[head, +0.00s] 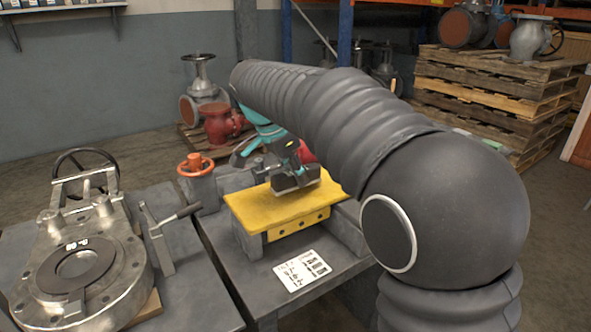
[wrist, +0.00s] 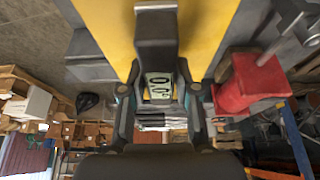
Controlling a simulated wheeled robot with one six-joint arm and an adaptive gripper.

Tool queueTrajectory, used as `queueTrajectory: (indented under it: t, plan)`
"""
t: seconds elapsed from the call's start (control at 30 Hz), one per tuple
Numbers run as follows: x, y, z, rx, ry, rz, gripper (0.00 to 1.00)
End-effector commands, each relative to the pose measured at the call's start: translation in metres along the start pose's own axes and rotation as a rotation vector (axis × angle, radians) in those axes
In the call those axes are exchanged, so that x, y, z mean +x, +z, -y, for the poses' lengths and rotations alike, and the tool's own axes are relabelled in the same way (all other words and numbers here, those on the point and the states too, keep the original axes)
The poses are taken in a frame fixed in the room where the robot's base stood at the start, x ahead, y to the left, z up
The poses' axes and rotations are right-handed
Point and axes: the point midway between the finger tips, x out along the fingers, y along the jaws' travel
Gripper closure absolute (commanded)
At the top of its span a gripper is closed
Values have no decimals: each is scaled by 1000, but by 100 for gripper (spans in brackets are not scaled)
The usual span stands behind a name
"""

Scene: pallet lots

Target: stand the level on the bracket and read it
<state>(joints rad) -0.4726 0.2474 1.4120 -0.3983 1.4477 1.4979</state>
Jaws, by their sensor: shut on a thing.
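The bracket (head: 262,205) is a yellow plate with a holed front flange, lying on grey blocks on the bench in the head view. Its yellow top also fills the upper middle of the wrist view (wrist: 205,30). The level (head: 298,180) is a dark grey block over the bracket's far right part. My gripper (head: 289,166) is shut on the level from above; the wrist view shows its fingers (wrist: 160,98) on both sides. The level's small lit display (wrist: 158,86) faces the wrist camera and seems to show zeros. I cannot tell whether the level's underside touches the plate.
A white printed card (head: 302,271) lies on the bench before the bracket. A large steel valve (head: 122,262) stands at the left. An orange handwheel (head: 195,164) stands behind the bracket's left end. Stacked pallets (head: 490,95) stand at the back right.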

Motion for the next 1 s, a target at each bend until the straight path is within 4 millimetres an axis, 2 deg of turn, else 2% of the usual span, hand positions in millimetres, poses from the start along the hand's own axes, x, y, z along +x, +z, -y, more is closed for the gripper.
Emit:
queueTrajectory:
  t: [0.1, 0.97, 1.0]
  plan:
    - [6, 2, 0, 1, -1, -1, 100]
    - [14, 6, 0, 1, -1, 0, 100]
    - [13, 5, 0, 1, -1, 0, 64]
